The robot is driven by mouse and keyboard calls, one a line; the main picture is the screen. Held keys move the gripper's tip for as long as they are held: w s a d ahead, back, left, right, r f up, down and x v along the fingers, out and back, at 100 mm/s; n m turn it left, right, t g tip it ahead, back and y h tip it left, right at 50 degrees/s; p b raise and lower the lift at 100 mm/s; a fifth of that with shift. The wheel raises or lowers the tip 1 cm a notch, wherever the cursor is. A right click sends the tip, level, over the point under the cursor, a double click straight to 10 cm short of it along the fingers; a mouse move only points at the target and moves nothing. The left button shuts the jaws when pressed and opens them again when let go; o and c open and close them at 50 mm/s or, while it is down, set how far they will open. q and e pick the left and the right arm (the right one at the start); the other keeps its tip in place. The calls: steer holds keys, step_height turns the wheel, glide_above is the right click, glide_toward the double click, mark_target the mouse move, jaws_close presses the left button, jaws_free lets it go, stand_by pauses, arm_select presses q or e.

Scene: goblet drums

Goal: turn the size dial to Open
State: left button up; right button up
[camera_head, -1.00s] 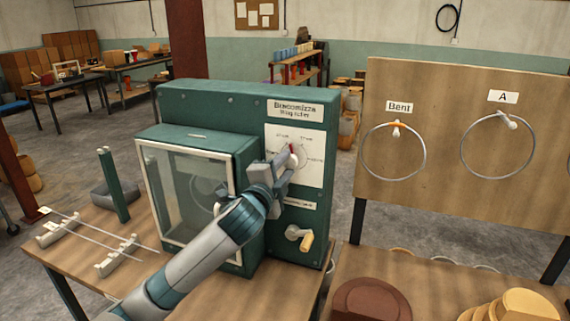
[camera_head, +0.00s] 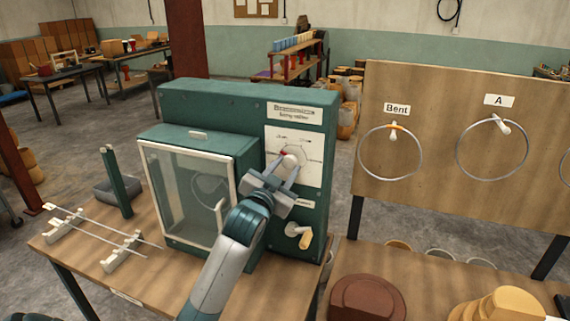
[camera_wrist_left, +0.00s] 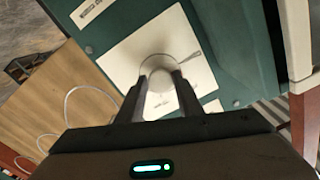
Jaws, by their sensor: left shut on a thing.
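The size dial (camera_head: 290,158) is a pale round knob on a white panel (camera_head: 310,142) on the front of the green machine (camera_head: 185,101). A small red mark shows at the knob's upper left. My left gripper (camera_head: 285,170) reaches up to it from below, with its fingers on either side of the knob and shut on it. In the left wrist view the knob (camera_wrist_left: 159,80) sits between the two fingertips (camera_wrist_left: 158,92). The panel's lettering is too small to read, so I cannot tell which setting the dial points to. My right gripper is not in view.
A crank with a yellowish handle (camera_head: 305,240) is below the dial. A glass-fronted door (camera_head: 190,195) is to its left. Metal rods on white stands (camera_head: 122,252) lie on the table. A board with hanging rings (camera_head: 470,120) stands to the right.

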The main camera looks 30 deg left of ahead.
arm_select(q)
steer(key=n+p, duration=0.2)
steer(key=n, duration=0.2)
steer(key=shift+d+f+n, duration=0.1)
steer(key=shift+n, duration=0.3)
steer(key=o, duration=1)
steer(key=shift+p+v, duration=1.5)
steer(key=shift+v, duration=7.2)
